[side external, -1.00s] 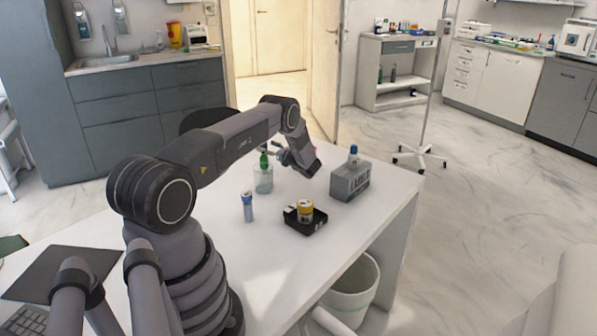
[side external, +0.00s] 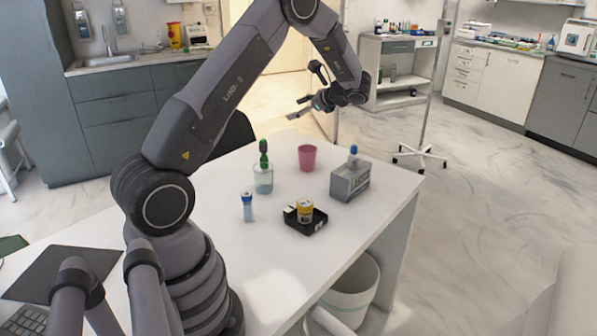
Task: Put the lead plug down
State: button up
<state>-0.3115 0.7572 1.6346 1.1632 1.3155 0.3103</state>
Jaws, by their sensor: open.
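My gripper (side external: 306,93) is open and empty, raised well above the far edge of the white table (side external: 230,262). A green object with a dark top (side external: 263,150) stands upright in a clear glass jar (side external: 263,182) on the table; its lower part is hard to make out through the glass. A grey box (side external: 350,182) with lettering on its front has a small blue-topped piece (side external: 353,151) sticking up from it. I cannot tell for certain which of these is the lead plug. Nothing is between my fingers.
A pink cup (side external: 307,158) stands between jar and grey box. A blue-capped tube (side external: 247,207) stands nearer. A black tray (side external: 290,222) holds a yellow-banded jar (side external: 305,210). The table's front right is clear. A white bin (side external: 362,285) stands below.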

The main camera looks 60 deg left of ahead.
jog(key=s+d+r+n+t+h, duration=0.2)
jog(key=s+d+r+h, duration=0.15)
jog(key=d+r, duration=0.4)
jog(key=s+d+r+n+t+h, duration=0.2)
jog(key=s+d+n+t+h, duration=0.1)
jog(key=s+d, duration=0.7)
jog(key=s+d+r+n+t+h, duration=0.2)
jog(key=s+d+t+h, duration=0.3)
jog(key=s+d, duration=0.5)
jog(key=d+t, duration=0.1)
jog(key=d, duration=0.2)
jog(key=shift+r+n, duration=0.4)
